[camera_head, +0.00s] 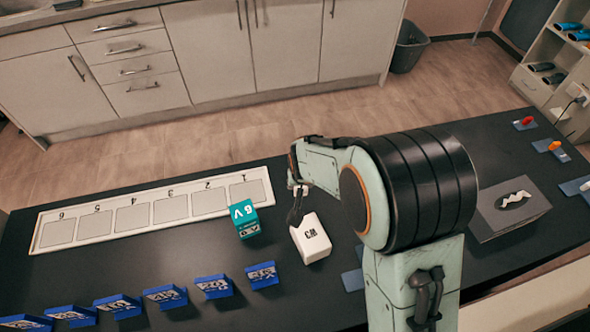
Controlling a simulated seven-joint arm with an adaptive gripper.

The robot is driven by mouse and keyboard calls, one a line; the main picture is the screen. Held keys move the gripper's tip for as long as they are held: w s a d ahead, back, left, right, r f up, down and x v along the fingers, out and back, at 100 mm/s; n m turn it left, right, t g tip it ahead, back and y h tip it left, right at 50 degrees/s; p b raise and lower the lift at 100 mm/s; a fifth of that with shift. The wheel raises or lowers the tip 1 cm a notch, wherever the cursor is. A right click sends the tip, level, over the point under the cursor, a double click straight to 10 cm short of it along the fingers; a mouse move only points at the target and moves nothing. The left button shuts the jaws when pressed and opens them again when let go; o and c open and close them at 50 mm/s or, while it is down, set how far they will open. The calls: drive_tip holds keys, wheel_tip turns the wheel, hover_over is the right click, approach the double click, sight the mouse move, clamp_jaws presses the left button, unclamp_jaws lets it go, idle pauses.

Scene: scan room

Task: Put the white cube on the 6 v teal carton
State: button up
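A white block with dark lettering (311,240), the only clear match for the white cube, is near the middle of the dark table. The teal carton marked 6 V (244,217) is just to its left, with a gap between them. My gripper (296,214) reaches down at the white block's upper left edge, its dark finger close to or touching it. My arm hides much of the gripper, so its opening and any grip are unclear. A small pale patch (300,189) by the gripper is too small to identify. The teal carton's top looks bare.
A white strip with numbered squares (150,212) lies behind the teal carton. Several blue labelled blocks (165,296) line the table's near left. A grey box (510,207) stands right of my arm. Small coloured items on blue bases (551,147) are at the far right.

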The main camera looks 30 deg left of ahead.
drive_tip(key=shift+m, duration=0.3)
drive_tip(key=s+d, duration=0.1)
drive_tip(key=s, duration=0.1)
drive_tip(key=s+d, duration=0.2)
drive_tip(key=shift+s+d, duration=0.1)
drive_tip(key=shift+d, duration=0.1)
drive_tip(key=s+r+n, duration=0.2)
drive_tip(key=s+r, duration=0.7)
drive_tip(key=s, duration=0.3)
approach(242, 207)
drive_tip(key=shift+w+a+f+n+g+y, duration=0.2)
drive_tip(key=shift+w+f+n+g+y, duration=0.1)
drive_tip(key=shift+w+f, duration=0.6)
drive_tip(key=shift+w+a+f, duration=0.1)
drive_tip(key=shift+a+f, duration=0.1)
drive_tip(key=shift+s+d+x, duration=0.15)
drive_tip(key=shift+x, duration=0.8)
drive_tip(key=shift+s+d+x, duration=0.1)
drive_tip(key=shift+s+x, duration=0.1)
drive_tip(key=shift+x, duration=0.7)
